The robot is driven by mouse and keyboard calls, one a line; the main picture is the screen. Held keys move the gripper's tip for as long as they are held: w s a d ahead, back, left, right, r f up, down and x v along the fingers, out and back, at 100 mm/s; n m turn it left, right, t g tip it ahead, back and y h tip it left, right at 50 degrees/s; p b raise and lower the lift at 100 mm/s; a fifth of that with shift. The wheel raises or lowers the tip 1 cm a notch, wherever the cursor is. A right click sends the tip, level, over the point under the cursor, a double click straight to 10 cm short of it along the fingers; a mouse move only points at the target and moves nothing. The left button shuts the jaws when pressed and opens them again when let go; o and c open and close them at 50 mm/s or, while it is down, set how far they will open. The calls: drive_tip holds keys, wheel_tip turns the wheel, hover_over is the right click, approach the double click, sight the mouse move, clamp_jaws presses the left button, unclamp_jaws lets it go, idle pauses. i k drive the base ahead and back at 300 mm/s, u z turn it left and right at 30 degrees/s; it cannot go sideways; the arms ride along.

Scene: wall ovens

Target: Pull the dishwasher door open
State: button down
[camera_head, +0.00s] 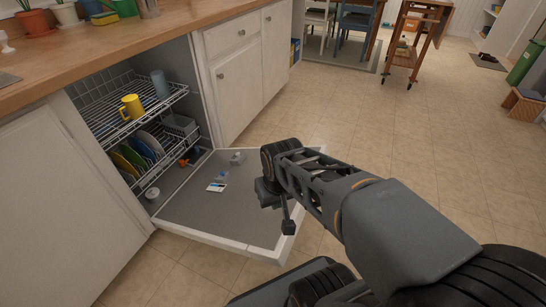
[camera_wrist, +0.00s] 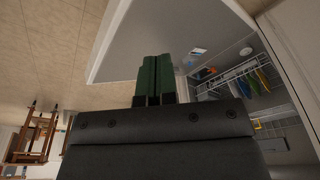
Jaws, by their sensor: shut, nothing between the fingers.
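The dishwasher door (camera_head: 235,215) is folded far down, with its grey inner face up and its white rim toward me. The dishwasher's inside is exposed, with an upper wire rack (camera_head: 103,115) and a lower rack holding several plates (camera_head: 148,142). My gripper (camera_head: 288,226) is over the door's right-hand outer part; I cannot tell whether it touches. In the wrist view my two green fingers (camera_wrist: 155,80) are together and empty, in front of the door's grey inner face (camera_wrist: 165,35). The racks (camera_wrist: 230,80) show to their right.
A yellow mug (camera_head: 131,107) and a blue-grey cup (camera_head: 160,84) stand on the upper rack. White cabinets (camera_head: 238,82) flank the dishwasher under a wooden counter (camera_head: 170,20). The tiled floor (camera_head: 410,130) is clear to the right. A wooden cart (camera_head: 405,52) stands farther back.

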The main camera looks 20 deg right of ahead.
sight(228, 214)
drive_tip(key=k, duration=1.25)
drive_tip(key=u, duration=0.85)
drive_tip(key=i, duration=1.15)
drive_tip(key=z, duration=0.6)
drive_tip(key=i, duration=0.35)
drive_tip(key=z, duration=0.45)
